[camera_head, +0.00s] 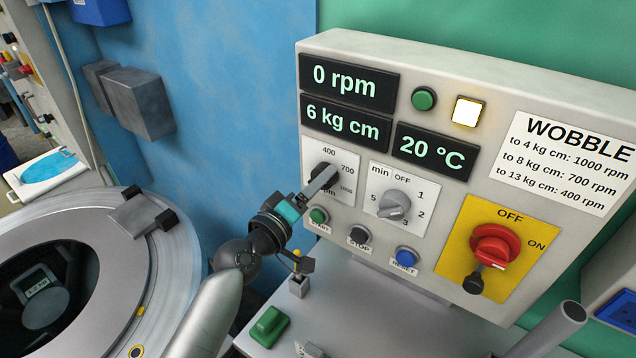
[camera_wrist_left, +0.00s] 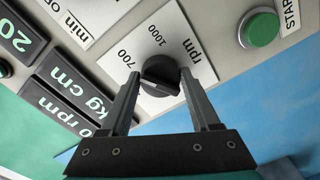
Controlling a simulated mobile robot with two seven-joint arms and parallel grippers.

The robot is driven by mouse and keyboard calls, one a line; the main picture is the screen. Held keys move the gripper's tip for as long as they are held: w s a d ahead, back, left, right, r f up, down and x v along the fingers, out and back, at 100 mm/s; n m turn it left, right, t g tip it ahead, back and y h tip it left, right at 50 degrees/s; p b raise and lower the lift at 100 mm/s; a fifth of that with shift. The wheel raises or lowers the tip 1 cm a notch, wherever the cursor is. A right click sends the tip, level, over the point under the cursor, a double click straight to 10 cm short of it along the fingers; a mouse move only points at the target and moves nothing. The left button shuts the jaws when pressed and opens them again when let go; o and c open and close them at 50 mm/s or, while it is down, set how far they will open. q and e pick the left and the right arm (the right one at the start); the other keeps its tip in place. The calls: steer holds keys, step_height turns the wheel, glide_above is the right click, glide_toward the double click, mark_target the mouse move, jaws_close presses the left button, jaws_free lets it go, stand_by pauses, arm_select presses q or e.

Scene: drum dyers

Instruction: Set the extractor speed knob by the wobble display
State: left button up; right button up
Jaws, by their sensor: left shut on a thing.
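The extractor speed knob (camera_head: 319,170) is a dark round knob on a white dial plate marked 400, 700, 1000 and rpm. In the left wrist view the knob (camera_wrist_left: 160,75) sits between my fingertips; I cannot tell which mark it points to. My left gripper (camera_head: 322,180) is shut on it, reaching in from the lower left and partly covering the dial. The wobble display (camera_head: 346,123) reads 6 kg cm. The speed display (camera_head: 350,80) above reads 0 rpm. The WOBBLE card (camera_head: 570,163) lists to 4: 1000 rpm, to 8: 700 rpm, to 13: 400 rpm.
A timer knob (camera_head: 394,204) is right of the dial. Green START (camera_head: 319,215), STOP (camera_head: 360,235) and blue RESET (camera_head: 405,256) buttons lie below. A red OFF/ON switch (camera_head: 495,245) is at right. A square lamp (camera_head: 467,111) is lit. A round drum opening (camera_head: 75,290) is at left.

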arm_select(q)
steer(key=o, duration=1.4)
steer(key=shift+c, duration=0.2)
steer(key=b+v, duration=0.2)
steer(key=v, duration=1.3)
steer(key=shift+s+a, duration=0.1)
